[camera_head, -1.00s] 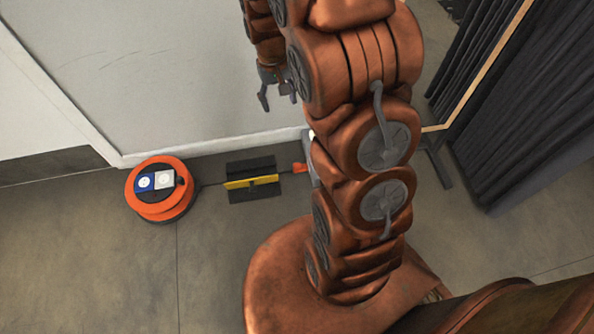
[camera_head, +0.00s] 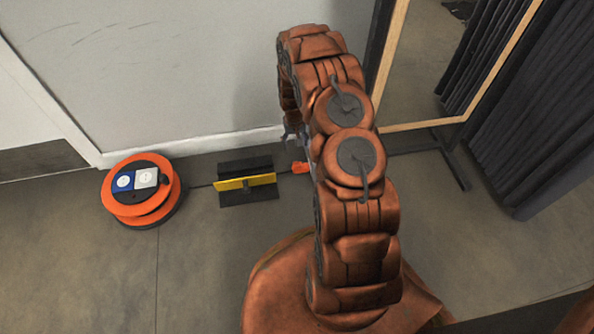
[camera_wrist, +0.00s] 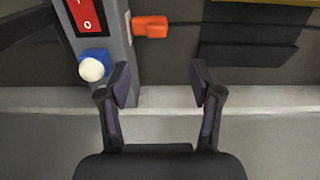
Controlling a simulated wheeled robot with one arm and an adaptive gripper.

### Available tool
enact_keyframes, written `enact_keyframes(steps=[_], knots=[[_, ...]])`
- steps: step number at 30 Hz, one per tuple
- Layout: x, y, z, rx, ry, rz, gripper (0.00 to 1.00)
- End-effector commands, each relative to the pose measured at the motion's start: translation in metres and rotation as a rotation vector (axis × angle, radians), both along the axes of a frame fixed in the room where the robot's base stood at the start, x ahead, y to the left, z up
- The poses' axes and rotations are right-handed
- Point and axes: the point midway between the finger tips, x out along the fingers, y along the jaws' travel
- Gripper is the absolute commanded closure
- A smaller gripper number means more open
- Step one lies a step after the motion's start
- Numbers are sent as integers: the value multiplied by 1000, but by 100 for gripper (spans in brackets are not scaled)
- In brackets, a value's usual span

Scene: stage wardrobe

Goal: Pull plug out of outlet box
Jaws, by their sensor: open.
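The outlet box (camera_wrist: 119,65) is a narrow grey bar with a red rocker switch (camera_wrist: 86,16) in the wrist view. An orange plug (camera_wrist: 150,27) sits against its right side, with a dark cable running right. A round white piece (camera_wrist: 92,69) sits on a blue socket at the box's lower left. My gripper (camera_wrist: 160,80) is open and empty; its left finger overlaps the box's end, and its right finger is over the floor. The orange plug (camera_head: 300,167) also shows in the head view beside my arm, which hides most of the box.
An orange cable reel (camera_head: 140,209) stands on the floor at left. A black and yellow cable ramp (camera_head: 245,183) lies between it and the plug. The wall's white skirting (camera_head: 215,141) runs behind. A framed mirror (camera_head: 425,65) and dark curtains (camera_head: 535,110) are at right.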

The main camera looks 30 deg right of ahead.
Motion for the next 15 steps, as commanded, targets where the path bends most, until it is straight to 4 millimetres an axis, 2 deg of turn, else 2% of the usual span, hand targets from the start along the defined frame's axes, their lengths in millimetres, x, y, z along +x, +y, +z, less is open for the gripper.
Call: enact_keyframes(steps=[1, 4, 7, 15], knots=[[-2, -2, -27, 5, 1, -6, 35], [0, -6, -51, 5, -8, -14, 35], [0, -8, -64, 8, -12, -18, 35], [0, -10, -81, 8, -13, -21, 35]])
